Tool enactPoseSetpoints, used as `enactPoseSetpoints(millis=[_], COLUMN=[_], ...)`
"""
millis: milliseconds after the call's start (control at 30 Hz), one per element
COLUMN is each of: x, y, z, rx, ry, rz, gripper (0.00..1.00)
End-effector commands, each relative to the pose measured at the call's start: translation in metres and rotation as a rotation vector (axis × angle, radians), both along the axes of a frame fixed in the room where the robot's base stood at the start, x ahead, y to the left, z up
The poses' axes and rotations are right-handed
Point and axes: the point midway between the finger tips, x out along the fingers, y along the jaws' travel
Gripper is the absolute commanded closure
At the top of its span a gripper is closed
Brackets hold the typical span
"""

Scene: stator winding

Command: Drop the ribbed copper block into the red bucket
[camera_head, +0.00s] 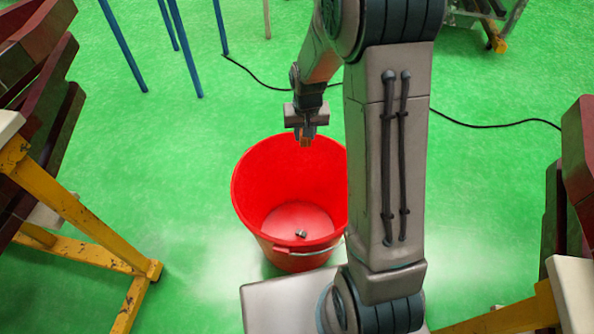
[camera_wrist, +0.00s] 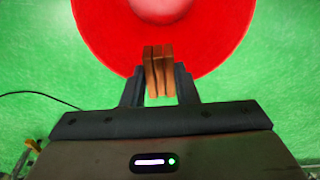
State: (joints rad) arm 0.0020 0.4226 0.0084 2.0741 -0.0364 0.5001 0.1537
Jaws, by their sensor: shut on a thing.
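The ribbed copper block (camera_wrist: 158,70) is held between the two fingers of my gripper (camera_wrist: 160,88) in the wrist view. It also shows small and orange-brown at the fingertips in the head view (camera_head: 306,141). My gripper (camera_head: 306,132) is shut on it. The red bucket (camera_head: 262,190) stands upright on the green floor. In the head view the gripper and block overlap the far part of the bucket's opening. In the wrist view the block's far end overlaps the bucket's wall (camera_wrist: 105,35). My arm hides the bucket's right side in the head view.
A small grey metal piece (camera_head: 301,234) lies on the bucket's bottom. Yellow-framed stands are at the left (camera_head: 70,205) and right (camera_head: 520,312). Blue legs (camera_head: 188,50) stand at the upper left. A black cable (camera_head: 480,125) runs over the floor behind the bucket.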

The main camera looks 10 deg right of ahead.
Motion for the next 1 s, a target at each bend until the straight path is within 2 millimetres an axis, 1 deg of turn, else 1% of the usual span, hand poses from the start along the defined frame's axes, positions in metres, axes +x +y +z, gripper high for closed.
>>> enactPoseSetpoints(millis=[33,600,700,800,900,1000], x=[0.004,0.039,0.045,0.050,0.054,0.056], y=[0.001,0.002,0.002,0.002,0.002,0.002], z=[-0.024,-0.146,-0.166,-0.181,-0.191,-0.197], rx=[0.001,-0.001,-0.002,-0.003,-0.004,-0.004], ry=[-0.001,0.000,-0.001,-0.002,-0.003,-0.004], rz=[-0.015,-0.229,-0.265,-0.299,-0.324,-0.341], gripper=[1.00,1.00,1.00,1.00,1.00,1.00])
